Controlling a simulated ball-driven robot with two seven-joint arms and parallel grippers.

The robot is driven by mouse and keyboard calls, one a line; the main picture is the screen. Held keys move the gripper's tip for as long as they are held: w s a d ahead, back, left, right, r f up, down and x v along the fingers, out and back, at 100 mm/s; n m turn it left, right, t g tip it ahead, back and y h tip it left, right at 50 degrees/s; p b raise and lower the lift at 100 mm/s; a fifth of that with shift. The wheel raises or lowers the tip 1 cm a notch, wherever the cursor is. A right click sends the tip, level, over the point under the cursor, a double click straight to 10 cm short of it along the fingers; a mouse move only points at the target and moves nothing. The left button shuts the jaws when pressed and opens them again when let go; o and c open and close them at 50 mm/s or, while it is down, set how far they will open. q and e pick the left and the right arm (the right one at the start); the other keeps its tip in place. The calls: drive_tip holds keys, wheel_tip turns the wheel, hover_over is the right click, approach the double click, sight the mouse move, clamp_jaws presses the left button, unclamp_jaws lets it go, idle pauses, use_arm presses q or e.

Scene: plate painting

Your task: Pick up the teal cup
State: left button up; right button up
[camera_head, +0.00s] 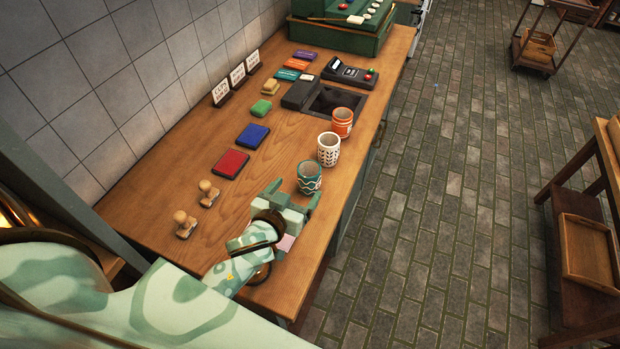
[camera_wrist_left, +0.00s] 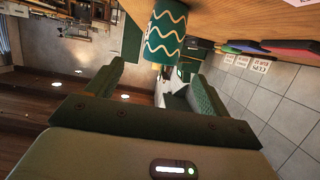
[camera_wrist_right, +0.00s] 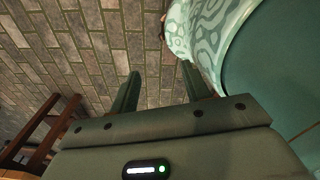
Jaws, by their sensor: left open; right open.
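The teal cup (camera_head: 310,178) with wavy pale lines stands upright on the wooden counter (camera_head: 285,150), nearest to me in a row of cups. My left gripper (camera_head: 292,193) is open just short of it, with its fingers pointing towards the cup. In the left wrist view the teal cup (camera_wrist_left: 166,38) shows ahead between and beyond the fingertips of the open left gripper (camera_wrist_left: 160,82), with nothing between the fingers. My right gripper (camera_wrist_right: 160,85) is open and empty over the brick floor, seen only in the right wrist view.
A white patterned cup (camera_head: 328,149) and an orange cup (camera_head: 342,122) stand behind the teal cup. Red (camera_head: 231,164) and blue (camera_head: 253,136) pads and two wooden stamps (camera_head: 186,224) lie to the left. The counter's front edge runs close on the right.

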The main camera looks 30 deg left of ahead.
sight(305, 179)
use_arm(q)
drive_tip(key=x, duration=0.3)
drive_tip(key=shift+w+f, duration=0.1)
drive_tip(key=shift+w, duration=0.15)
drive_tip(key=shift+w+f, duration=0.1)
drive_tip(key=shift+w, duration=0.45)
drive_tip(key=x, duration=0.2)
drive_tip(key=b+x, duration=0.1)
drive_tip(key=x, duration=0.2)
drive_tip(key=shift+a, duration=0.25)
drive_tip(key=shift+s, duration=0.1)
use_arm(e)
drive_tip(key=shift+w+f, duration=0.55)
drive_tip(key=shift+w, duration=0.1)
use_arm(q)
drive_tip(key=shift+c, duration=0.3)
drive_tip(key=c, duration=1)
drive_tip(key=shift+c, duration=0.6)
use_arm(e)
drive_tip(key=shift+s, duration=0.15)
use_arm(q)
drive_tip(key=shift+r, duration=0.25)
